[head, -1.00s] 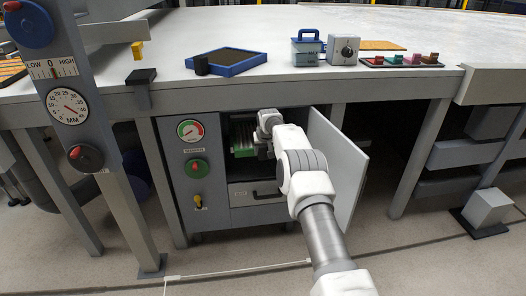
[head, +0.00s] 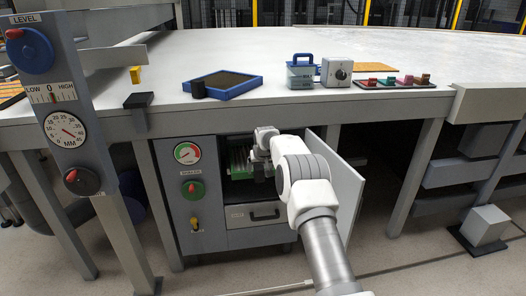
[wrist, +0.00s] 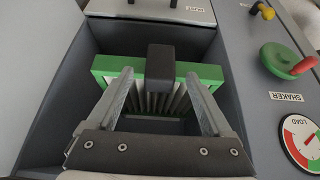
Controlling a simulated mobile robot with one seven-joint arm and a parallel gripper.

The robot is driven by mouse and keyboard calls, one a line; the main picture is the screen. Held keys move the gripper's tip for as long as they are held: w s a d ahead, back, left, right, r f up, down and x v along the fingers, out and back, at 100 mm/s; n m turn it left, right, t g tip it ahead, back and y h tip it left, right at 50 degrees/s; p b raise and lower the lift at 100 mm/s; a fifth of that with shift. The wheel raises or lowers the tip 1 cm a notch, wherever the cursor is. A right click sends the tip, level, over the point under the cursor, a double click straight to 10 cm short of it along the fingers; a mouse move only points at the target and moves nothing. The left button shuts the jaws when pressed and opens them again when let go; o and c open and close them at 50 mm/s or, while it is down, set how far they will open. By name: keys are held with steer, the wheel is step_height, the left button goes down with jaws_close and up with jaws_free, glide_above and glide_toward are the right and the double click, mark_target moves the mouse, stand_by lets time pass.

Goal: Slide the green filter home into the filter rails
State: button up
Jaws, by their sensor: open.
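The green filter (wrist: 160,72) sits inside the open cabinet bay, with a green frame, pale pleats and a dark block-like handle (wrist: 160,66) at its middle. In the head view the filter (head: 239,160) shows partly behind my wrist. My gripper (wrist: 160,80) is open at the bay, one finger on each side of the handle, with a gap to it on both sides. The fingertips overlap the green frame in the wrist view; I cannot tell whether they touch it. The filter rails are not clearly visible, nor is how deep the filter sits.
The cabinet's open door (head: 343,190) stands just right of my arm. A drawer marked with a label (head: 254,214) lies below the bay. A gauge (head: 187,153), a green knob (head: 193,189) and a yellow-handled lever (head: 195,223) are on the left panel. The bay walls are close around my gripper.

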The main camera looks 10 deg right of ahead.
steer(key=s+f+p+v, duration=0.1)
steer(key=s+p+v, duration=0.15)
steer(key=v, duration=2.45)
steer(key=s+r, duration=0.8)
steer(key=s, duration=0.6)
steer(key=s+f, duration=0.3)
steer(key=s, duration=2.4)
step_height(320, 180, up, 20)
steer(key=p, duration=1.9)
steer(key=shift+w+f+p, duration=0.2)
steer(key=shift+w+p, duration=0.1)
